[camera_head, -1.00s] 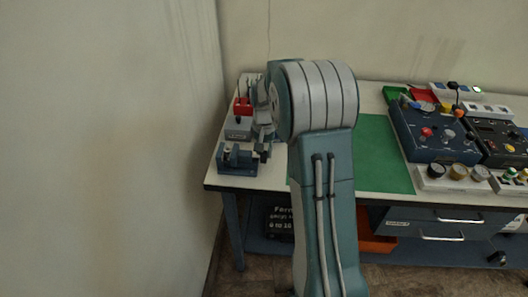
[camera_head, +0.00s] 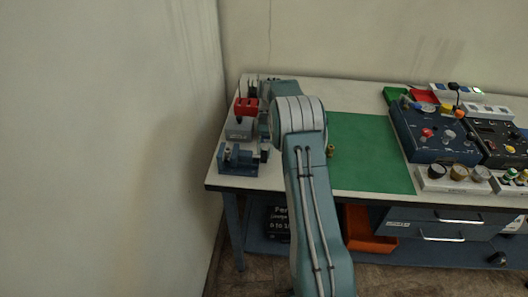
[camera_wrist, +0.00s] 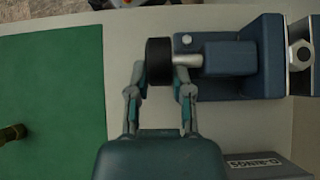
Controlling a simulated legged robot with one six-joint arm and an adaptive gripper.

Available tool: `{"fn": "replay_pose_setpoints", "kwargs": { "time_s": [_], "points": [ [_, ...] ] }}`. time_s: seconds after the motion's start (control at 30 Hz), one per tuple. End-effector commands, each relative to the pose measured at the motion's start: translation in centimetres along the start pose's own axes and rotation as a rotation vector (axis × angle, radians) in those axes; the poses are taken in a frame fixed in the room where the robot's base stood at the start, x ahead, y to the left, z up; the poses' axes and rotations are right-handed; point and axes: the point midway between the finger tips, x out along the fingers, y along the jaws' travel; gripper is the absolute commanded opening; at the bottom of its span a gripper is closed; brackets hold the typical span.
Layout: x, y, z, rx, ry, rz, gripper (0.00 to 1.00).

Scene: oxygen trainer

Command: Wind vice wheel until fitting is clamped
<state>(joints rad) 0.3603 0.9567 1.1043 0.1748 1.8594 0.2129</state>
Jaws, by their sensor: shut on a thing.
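The blue vice (camera_head: 240,160) stands at the front left corner of the bench. It also shows in the wrist view (camera_wrist: 230,58). Its dark wheel (camera_wrist: 158,62) is on a silver shaft at the left of the vice body. My gripper (camera_wrist: 161,82) has one finger on each side of the wheel and is shut on it. A silver hexagonal fitting (camera_wrist: 301,55) with a round centre sits at the vice jaws at the right edge of the wrist view. I cannot tell whether both jaws touch it. In the head view my arm hides most of the gripper.
A brass piece (camera_head: 331,150) stands on the green mat (camera_head: 372,155). A grey block with red parts (camera_head: 245,106) stands behind the vice. Control boxes (camera_head: 432,132) fill the right side. The wall is close at left.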

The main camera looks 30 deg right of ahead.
Motion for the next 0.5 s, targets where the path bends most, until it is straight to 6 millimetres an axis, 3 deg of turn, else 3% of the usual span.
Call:
{"fn": "replay_pose_setpoints", "kwargs": {
  "time_s": [0.5],
  "points": [
    [-0.29,0.42,-0.13,0.004,-0.026,0.0,0.0]
  ]
}}
